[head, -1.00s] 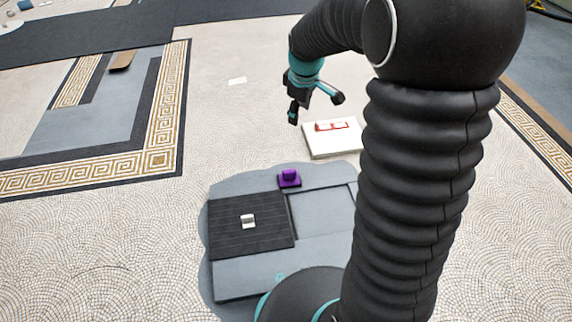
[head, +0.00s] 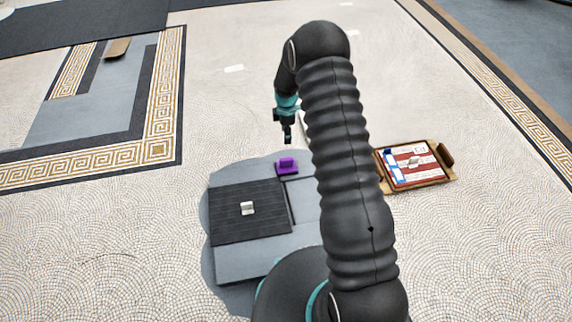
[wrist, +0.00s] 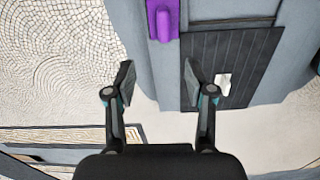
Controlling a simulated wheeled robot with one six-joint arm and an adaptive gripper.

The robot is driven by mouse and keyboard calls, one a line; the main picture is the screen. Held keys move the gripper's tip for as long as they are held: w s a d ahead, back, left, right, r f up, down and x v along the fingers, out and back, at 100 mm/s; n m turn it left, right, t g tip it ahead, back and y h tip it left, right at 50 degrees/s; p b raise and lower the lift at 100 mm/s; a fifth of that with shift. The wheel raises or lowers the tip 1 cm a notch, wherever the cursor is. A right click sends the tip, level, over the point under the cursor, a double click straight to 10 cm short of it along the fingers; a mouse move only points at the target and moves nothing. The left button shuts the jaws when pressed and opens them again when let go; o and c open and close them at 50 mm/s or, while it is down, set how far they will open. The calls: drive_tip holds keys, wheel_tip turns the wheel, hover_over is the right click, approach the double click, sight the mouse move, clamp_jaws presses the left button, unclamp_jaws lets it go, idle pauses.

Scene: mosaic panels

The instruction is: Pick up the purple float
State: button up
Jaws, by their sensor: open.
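The purple float (head: 287,165) sits on the far edge of my grey base deck, beside a black ribbed panel. It is a small purple block with a raised handle-like part. It also shows in the wrist view (wrist: 163,20) at the top, cut off by the frame edge. My gripper (head: 288,138) hangs above and a little beyond the float in the head view. In the wrist view its two fingers (wrist: 159,82) are spread wide with nothing between them. The float lies ahead of the fingertips, apart from them.
A small pale object (head: 247,208) lies on the black panel (head: 230,225). A wooden tray (head: 447,178) with red, white and blue contents stands on the floor to the right, partly behind my arm. A white slab is mostly hidden behind my arm. Mosaic floor around is largely clear.

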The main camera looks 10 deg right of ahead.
sight(286, 158)
wheel_tip(286, 158, down, 10)
drive_tip(key=shift+f, duration=0.25)
drive_tip(key=shift+s+f, duration=0.15)
drive_tip(key=shift+f, duration=1.2)
drive_tip(key=shift+s+f, duration=0.1)
drive_tip(key=shift+f, duration=1.2)
drive_tip(key=shift+c, duration=0.2)
clamp_jaws()
